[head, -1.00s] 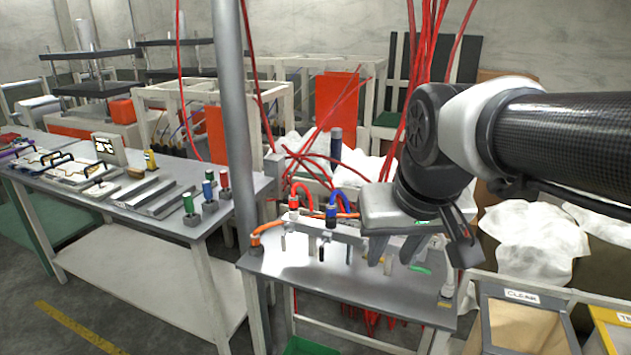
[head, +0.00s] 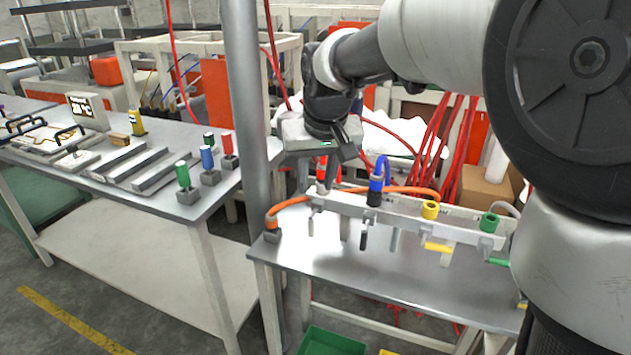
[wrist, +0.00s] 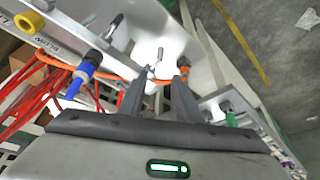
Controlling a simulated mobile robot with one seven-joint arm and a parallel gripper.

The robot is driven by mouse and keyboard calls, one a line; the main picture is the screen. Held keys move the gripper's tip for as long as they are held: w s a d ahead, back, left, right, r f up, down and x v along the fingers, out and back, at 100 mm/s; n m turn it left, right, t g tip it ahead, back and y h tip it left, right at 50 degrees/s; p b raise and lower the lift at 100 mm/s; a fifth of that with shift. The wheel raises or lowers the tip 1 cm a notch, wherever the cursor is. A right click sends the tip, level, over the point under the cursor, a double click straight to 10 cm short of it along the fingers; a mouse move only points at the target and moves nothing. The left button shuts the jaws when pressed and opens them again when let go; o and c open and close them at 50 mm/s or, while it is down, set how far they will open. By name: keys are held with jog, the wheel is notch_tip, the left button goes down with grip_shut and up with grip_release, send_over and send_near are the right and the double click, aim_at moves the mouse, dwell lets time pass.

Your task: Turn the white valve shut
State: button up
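A pale manifold bar (head: 400,213) stands along the metal table, with valves on its front. The leftmost valve has a pale, white-looking handle (head: 310,224) hanging down; the one beside it has a black handle (head: 364,236). My gripper (head: 322,180) is above the bar's left end, fingers downward. In the wrist view, the fingers of my gripper (wrist: 160,78) are spread apart and empty. The pale handle (wrist: 153,70) shows near and between the fingertips; whether it lies inside the gap or beyond it I cannot tell. My gripper partly hides the hose fitting above this valve.
A blue fitting (head: 375,185), yellow fitting (head: 430,209) and green fitting (head: 489,222) stand up along the bar. An orange hose (head: 284,206) loops at the table's left end. A grey post (head: 247,120) stands close left of my gripper. The table front (head: 370,275) is clear.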

aim_at(312, 217)
jog(key=b+x, duration=0.3)
jog(key=x, duration=1.3)
jog(key=shift+d+f, duration=0.1)
jog(key=shift+f, duration=0.2)
jog(key=shift+c, duration=0.3)
grip_shut()
